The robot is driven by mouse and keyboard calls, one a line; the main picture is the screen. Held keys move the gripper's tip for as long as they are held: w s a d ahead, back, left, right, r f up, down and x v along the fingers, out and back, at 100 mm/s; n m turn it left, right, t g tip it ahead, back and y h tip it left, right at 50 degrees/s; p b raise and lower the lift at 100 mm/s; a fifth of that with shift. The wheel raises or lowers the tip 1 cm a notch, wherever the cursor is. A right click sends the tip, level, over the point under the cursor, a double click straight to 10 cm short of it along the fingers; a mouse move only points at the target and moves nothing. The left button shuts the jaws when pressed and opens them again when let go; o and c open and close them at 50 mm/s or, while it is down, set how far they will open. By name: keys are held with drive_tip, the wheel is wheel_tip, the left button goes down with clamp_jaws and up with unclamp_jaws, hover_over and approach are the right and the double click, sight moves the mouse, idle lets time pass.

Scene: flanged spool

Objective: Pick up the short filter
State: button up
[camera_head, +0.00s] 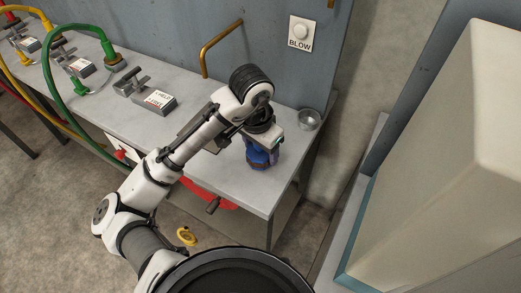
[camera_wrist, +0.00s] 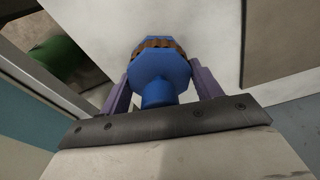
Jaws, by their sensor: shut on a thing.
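The short filter (camera_head: 262,158) is a small blue piece with a brown ribbed band, at the right end of the grey bench. In the wrist view the filter (camera_wrist: 160,68) shows a blue octagonal flange, a round blue stub towards me and the brown band beyond. My gripper (camera_head: 263,146) is above it in the head view, pointing down. In the wrist view the purple fingers of my gripper (camera_wrist: 160,80) lie against both sides of the flange. The filter's far end is hidden, and I cannot tell whether it touches the bench.
A metal cup (camera_head: 309,119) stands on the bench (camera_head: 235,185) behind and right of the filter. A labelled block (camera_head: 155,102) and hoses lie left. A brass pipe (camera_head: 219,45) and a BLOW button (camera_head: 300,33) are on the back wall. A yellow ring (camera_head: 186,236) lies on the floor.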

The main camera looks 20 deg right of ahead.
wheel_tip(320, 180, up, 19)
drive_tip(key=shift+p, duration=0.35)
